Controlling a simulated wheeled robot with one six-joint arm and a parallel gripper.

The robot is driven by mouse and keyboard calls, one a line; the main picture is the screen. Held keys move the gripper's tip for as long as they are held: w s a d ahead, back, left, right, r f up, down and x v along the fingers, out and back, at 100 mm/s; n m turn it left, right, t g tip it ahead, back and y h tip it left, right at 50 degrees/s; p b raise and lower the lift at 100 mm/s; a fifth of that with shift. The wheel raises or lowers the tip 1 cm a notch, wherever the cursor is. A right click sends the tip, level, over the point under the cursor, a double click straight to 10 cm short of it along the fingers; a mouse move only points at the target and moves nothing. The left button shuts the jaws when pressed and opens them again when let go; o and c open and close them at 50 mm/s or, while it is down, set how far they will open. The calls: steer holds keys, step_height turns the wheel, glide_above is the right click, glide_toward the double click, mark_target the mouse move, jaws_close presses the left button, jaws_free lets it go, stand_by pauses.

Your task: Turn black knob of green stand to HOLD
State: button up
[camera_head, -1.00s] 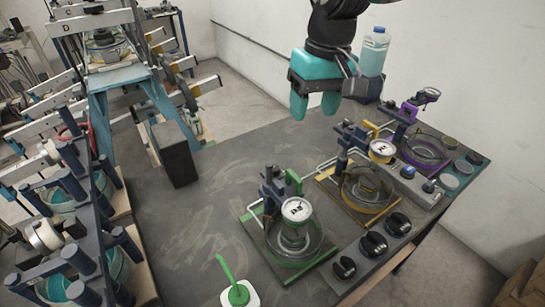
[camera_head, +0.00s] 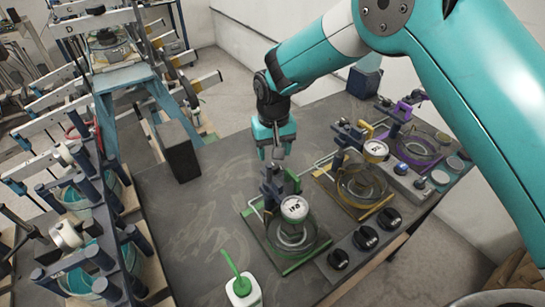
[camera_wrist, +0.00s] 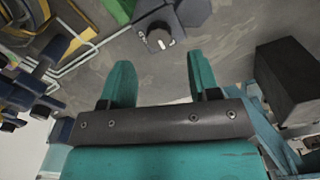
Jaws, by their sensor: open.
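The green stand (camera_head: 286,266) is at the lower middle of the head view, with a round white-faced gauge (camera_head: 294,207) above a clear ring. A dark post assembly (camera_head: 270,186) stands at its back. In the wrist view, a black knob with a pale pointer (camera_wrist: 159,38) sits on a small grey plate at the top, beside a green part (camera_wrist: 120,8). Its lettering is too small to read. My gripper (camera_head: 275,152) points down just behind the stand. In the wrist view its two teal fingers (camera_wrist: 160,85) are apart with nothing between them, short of the knob.
A yellow stand (camera_head: 350,203) and a purple stand (camera_head: 416,165) stand to the right. Several large black knobs (camera_head: 366,237) line the front. A white container with a green handle (camera_head: 243,290) is at the near edge. A dark block (camera_head: 178,151) stands left; table between is clear.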

mark_target(273, 163)
steer(key=shift+f+p, duration=0.65)
steer(key=shift+f, duration=1.95)
steer(key=c, duration=0.9)
